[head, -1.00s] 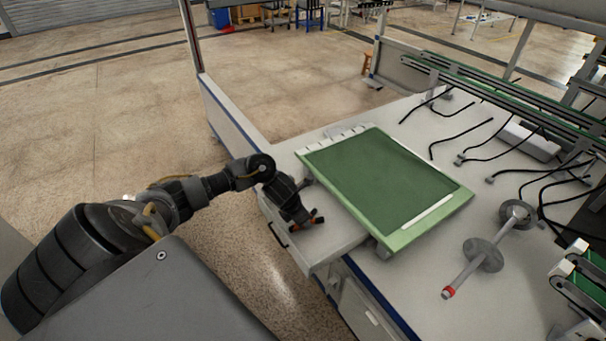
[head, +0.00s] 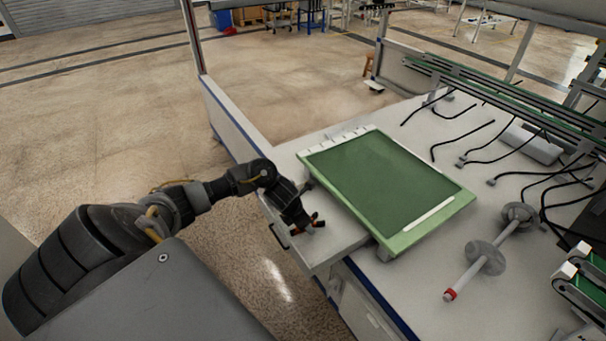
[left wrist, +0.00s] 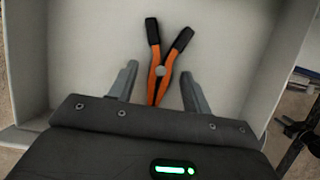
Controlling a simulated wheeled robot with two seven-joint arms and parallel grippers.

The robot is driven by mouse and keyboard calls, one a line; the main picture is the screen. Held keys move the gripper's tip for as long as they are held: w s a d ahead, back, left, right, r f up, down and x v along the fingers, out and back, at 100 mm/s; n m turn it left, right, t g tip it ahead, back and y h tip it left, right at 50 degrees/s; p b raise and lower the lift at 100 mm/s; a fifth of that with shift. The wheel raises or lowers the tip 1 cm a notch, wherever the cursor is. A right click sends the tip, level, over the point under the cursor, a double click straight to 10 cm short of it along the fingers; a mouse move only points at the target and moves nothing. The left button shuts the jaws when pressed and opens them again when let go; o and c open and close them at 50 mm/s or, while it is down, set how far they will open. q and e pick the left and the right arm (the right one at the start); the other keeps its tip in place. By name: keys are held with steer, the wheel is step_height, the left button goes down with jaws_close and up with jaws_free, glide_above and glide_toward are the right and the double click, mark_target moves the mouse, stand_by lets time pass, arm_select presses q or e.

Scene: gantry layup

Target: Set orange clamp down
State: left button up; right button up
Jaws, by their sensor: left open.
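The orange clamp (left wrist: 160,70) has orange jaws and two black-tipped handles spread in a V. In the left wrist view it lies on the pale floor of the drawer (left wrist: 95,40), its handles pointing away from my gripper. My left gripper (left wrist: 159,72) is open, with one finger on each side of the clamp and gaps between fingers and clamp. In the head view my left gripper (head: 308,224) is low over the pulled-out drawer (head: 335,243) at the bench front. The clamp is mostly hidden there. My right gripper is not in view.
A green board (head: 385,185) lies on the bench just behind the drawer. A grey rod with discs (head: 485,257) lies to its right, and black cables (head: 470,140) hang at the back. The drawer has raised walls around the clamp.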

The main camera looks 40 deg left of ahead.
arm_select(q)
steer(key=shift+r, duration=0.15)
steer(key=p+v, duration=0.2)
steer(key=v, duration=1)
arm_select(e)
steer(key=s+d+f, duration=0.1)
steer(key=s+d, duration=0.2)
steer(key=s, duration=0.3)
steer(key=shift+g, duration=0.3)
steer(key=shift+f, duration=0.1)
